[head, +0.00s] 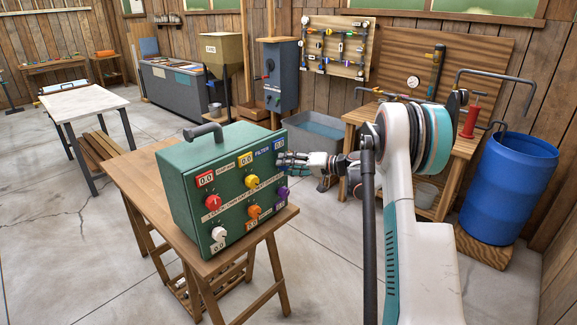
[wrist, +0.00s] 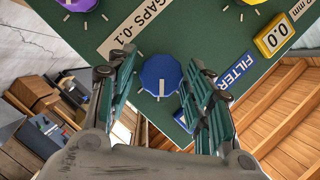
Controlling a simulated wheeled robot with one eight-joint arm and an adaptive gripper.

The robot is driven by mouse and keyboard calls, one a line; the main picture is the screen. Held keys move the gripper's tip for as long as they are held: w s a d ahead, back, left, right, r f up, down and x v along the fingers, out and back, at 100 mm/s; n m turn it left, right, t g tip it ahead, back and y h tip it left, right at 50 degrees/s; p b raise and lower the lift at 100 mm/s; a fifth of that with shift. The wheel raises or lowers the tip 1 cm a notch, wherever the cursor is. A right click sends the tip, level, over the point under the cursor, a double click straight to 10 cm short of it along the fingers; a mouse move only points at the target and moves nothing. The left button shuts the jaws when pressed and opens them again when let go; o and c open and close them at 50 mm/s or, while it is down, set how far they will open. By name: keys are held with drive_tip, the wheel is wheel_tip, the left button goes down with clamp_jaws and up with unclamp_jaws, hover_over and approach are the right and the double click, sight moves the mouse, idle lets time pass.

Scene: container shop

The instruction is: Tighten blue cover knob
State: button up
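The blue cover knob (wrist: 160,76) is on the green panel of the box (head: 190,170), with a white pointer line on its face. In the wrist view it lies between the fingertips of my gripper (wrist: 158,82), with gaps on both sides. In the head view my gripper (head: 283,160) is at the upper right of the panel and hides the blue knob. My gripper is open, and its fingers do not appear to touch the knob. A blue "FILTER" label (wrist: 236,70) is beside the knob in the wrist view.
Other knobs share the panel: red (head: 213,202), yellow (head: 250,181), orange (head: 254,211), purple (head: 282,192) and white (head: 219,234). The box stands on a wooden table (head: 135,172). A blue barrel (head: 515,185) and a workbench (head: 450,150) stand at the right.

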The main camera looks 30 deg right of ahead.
idle(0.3)
drive_tip(key=v, duration=1.2)
drive_tip(key=shift+r, duration=0.1)
